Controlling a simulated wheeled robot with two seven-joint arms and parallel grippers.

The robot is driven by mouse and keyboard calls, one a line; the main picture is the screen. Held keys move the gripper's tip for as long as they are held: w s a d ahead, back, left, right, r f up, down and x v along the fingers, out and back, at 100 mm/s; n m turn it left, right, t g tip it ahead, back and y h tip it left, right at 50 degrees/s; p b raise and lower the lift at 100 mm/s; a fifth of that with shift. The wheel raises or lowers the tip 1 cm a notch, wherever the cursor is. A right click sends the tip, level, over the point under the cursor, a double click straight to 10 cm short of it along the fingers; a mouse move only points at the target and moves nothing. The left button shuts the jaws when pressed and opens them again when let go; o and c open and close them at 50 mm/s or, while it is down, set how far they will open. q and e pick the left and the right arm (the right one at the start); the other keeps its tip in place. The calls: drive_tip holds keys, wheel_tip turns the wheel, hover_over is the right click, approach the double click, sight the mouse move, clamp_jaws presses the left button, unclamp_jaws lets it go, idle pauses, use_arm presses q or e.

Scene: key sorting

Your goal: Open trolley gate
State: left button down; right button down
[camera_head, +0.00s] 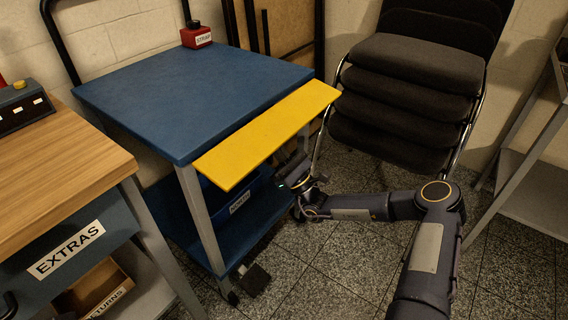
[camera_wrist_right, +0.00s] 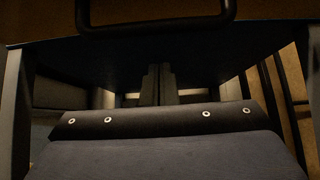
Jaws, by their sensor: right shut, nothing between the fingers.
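The trolley (camera_head: 195,85) has a blue top, grey legs and a blue lower shelf. A yellow panel (camera_head: 268,130), which looks like its gate, juts out along the near right edge, about level with the top. My right gripper (camera_wrist_right: 158,85) is shut and empty. In the head view it is beneath the yellow panel at the trolley's open side, its fingertips partly hidden. In the right wrist view a dark handle-like bar (camera_wrist_right: 155,24) crosses above the fingers; I cannot tell whether they touch anything. My left gripper is in neither view.
A blue labelled bin (camera_head: 240,200) sits under the trolley top. A red labelled box (camera_head: 195,36) stands on its far edge. A wooden-topped bench (camera_head: 60,160) with an EXTRAS drawer is at the left. Stacked black chairs (camera_head: 410,90) stand behind my right arm. Floor at the lower right is clear.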

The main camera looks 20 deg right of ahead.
sight(279, 129)
drive_tip(key=shift+s+d+r+b, duration=0.15)
drive_tip(key=shift+s+d+r, duration=0.15)
drive_tip(key=shift+s+d, duration=0.3)
drive_tip(key=shift+s+d+r+b, duration=0.15)
drive_tip(key=shift+s+d+r, duration=0.15)
drive_tip(key=shift+s+d, duration=0.3)
drive_tip(key=shift+a, duration=0.1)
drive_tip(key=g+p, duration=0.1)
drive_tip(key=p, duration=0.3)
drive_tip(key=s+d+r+g+h+p, duration=0.1)
drive_tip(key=p, duration=0.4)
drive_tip(key=shift+s+r+h, duration=0.15)
drive_tip(key=shift+r+h, duration=0.15)
drive_tip(key=shift+f, duration=0.1)
